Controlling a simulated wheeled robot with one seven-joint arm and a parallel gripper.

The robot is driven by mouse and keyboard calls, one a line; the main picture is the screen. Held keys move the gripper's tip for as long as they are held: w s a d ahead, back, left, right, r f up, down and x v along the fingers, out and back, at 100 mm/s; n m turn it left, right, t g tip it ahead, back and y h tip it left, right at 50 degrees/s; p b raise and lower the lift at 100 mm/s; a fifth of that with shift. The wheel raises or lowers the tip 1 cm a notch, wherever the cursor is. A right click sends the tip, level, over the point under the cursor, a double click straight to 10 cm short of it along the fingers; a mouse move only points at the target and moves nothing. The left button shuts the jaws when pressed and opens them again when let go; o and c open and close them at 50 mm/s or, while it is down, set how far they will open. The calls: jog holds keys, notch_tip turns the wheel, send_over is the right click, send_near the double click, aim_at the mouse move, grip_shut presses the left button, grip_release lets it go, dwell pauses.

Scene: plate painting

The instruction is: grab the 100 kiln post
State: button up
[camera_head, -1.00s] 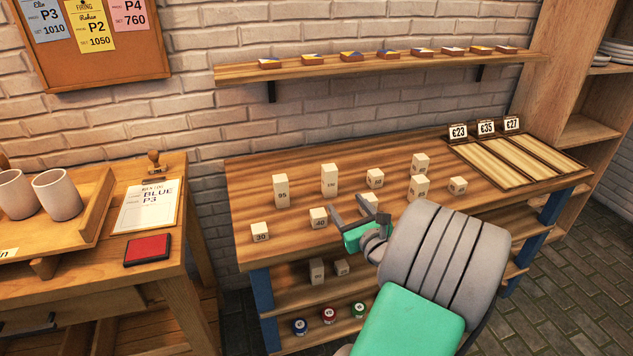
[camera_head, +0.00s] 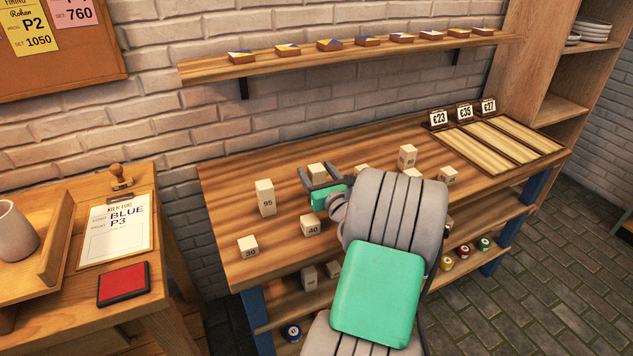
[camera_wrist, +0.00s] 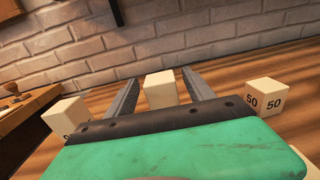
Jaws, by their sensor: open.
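The 100 kiln post (camera_head: 317,170) is a tall cream block standing upright on the wooden workbench. Its number is hidden now, but it read 100 in the earlier head view. My gripper (camera_head: 319,178) is open in front of it, its fingers hiding the lower part. In the wrist view the post (camera_wrist: 160,88) shows between the two spread fingers (camera_wrist: 160,75), with a gap on each side. I cannot tell how deep it sits between them.
The 95 post (camera_head: 265,198) stands left, the 40 post (camera_head: 311,226) in front, and the 30 post (camera_head: 248,247) front left. The 50 post (camera_wrist: 266,97) is close to the right finger. A tile shelf (camera_head: 215,72) hangs behind on the brick wall.

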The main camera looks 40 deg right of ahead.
jog(key=shift+w, duration=0.2)
jog(key=shift+s+d, duration=0.1)
grip_shut()
dwell(0.5)
